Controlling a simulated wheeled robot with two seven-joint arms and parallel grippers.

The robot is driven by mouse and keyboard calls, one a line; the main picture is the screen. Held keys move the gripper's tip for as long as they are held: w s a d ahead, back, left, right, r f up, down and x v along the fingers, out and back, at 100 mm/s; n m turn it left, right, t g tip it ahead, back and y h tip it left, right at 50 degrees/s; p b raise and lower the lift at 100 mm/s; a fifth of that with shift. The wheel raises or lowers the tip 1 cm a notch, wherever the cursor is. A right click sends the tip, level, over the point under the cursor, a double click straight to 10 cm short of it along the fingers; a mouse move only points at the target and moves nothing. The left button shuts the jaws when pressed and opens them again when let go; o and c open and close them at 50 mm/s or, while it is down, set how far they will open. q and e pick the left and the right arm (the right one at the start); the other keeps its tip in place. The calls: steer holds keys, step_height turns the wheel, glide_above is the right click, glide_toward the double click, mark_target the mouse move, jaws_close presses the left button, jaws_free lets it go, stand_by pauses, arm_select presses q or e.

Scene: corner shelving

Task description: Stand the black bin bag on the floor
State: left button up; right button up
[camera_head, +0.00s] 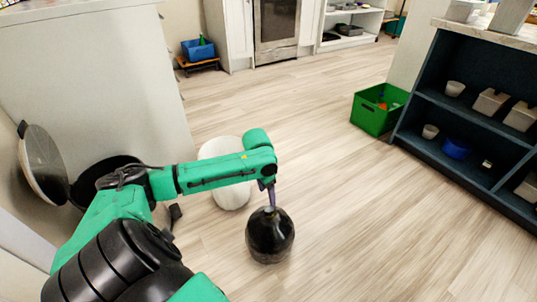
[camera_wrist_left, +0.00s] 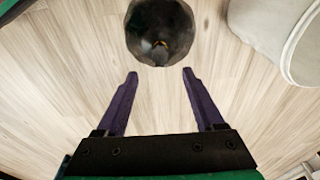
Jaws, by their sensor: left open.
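The black bin bag (camera_head: 270,240) stands upright on the wooden floor, its gathered neck at the top. It also shows at the top of the left wrist view (camera_wrist_left: 160,32), ahead of the fingertips and apart from them. My left gripper (camera_head: 268,190) is above the bag in the head view, pointing down. In the left wrist view its two purple fingers (camera_wrist_left: 160,72) are spread with only bare floor between them. My right gripper is in neither view.
A white bin (camera_head: 228,180) stands just behind my left arm and shows at the right of the wrist view (camera_wrist_left: 297,40). An open-lidded bin (camera_head: 45,165) is at the left. A green crate (camera_head: 374,112) and dark shelving (camera_head: 455,105) stand at the right. The middle floor is clear.

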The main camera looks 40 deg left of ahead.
arm_select(q)
steer(key=s+d+f+t+h, duration=0.1)
steer(key=s+d+f+h, duration=0.15)
steer(key=d, duration=0.45)
steer(key=s+d+f+m+t+h, duration=0.1)
steer(key=d+f+t, duration=0.1)
steer(key=d+f, duration=0.35)
steer(key=s+d+f+t+h, duration=0.1)
steer(key=s+d+f+h, duration=0.1)
steer(key=d, duration=0.7)
steer(key=s+d+r+n+t, duration=0.2)
steer(key=s+d+r+t, duration=0.2)
steer(key=d+t, duration=0.1)
steer(key=shift+s+d+r+h, duration=0.35)
steer(key=shift+d+r+h, duration=0.1)
steer(key=shift+d, duration=0.35)
